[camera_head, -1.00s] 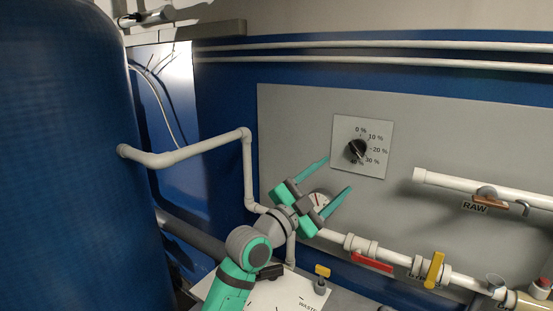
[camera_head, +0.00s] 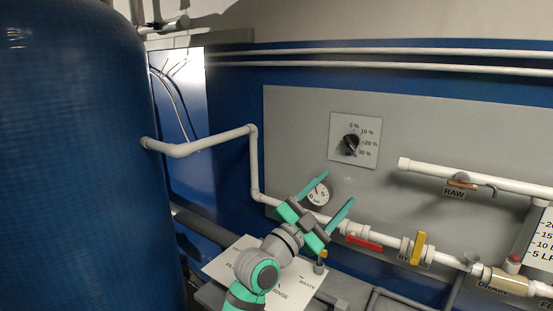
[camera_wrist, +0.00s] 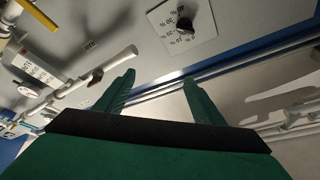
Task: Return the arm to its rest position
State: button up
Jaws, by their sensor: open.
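My gripper (camera_head: 325,203) is open and empty, with its two green fingers spread apart. The dial knob shows beyond the fingers in the wrist view (camera_wrist: 184,22).
A large blue tank (camera_head: 75,160) fills the left. White pipes with a red-handled valve (camera_head: 363,243) and a yellow-handled valve (camera_head: 418,246) run to the right of my gripper. A white labelled plate (camera_head: 238,262) lies below my arm.

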jog(key=s+a+f+n+t+y, duration=0.2)
jog(key=s+f+n+y, duration=0.35)
jog(key=f, duration=0.55)
jog(key=s+a+f+n+t+y, duration=0.15)
jog(key=s+f+n+y, duration=0.25)
jog(key=s+f+n, duration=0.55)
jog(key=s+a+f+n+t+y, duration=0.2)
jog(key=s+a+f+n+y, duration=0.15)
jog(key=f, duration=1.05)
jog(key=s+a+f+n+g+y, duration=0.15)
jog(key=s+f, duration=0.25)
jog(key=s, duration=0.4)
jog(key=s+a+f+g+y, duration=0.1)
jog(key=s+f+y, duration=0.1)
jog(key=s+f, duration=0.45)
jog(key=s+a+r+m+g, duration=0.1)
jog(key=s+a, duration=0.1)
jog(key=s, duration=0.7)
jog(key=s+a+m+g, duration=0.1)
jog(key=s+a, duration=0.1)
jog(key=s, duration=0.7)
jog(key=shift+r, duration=0.35)
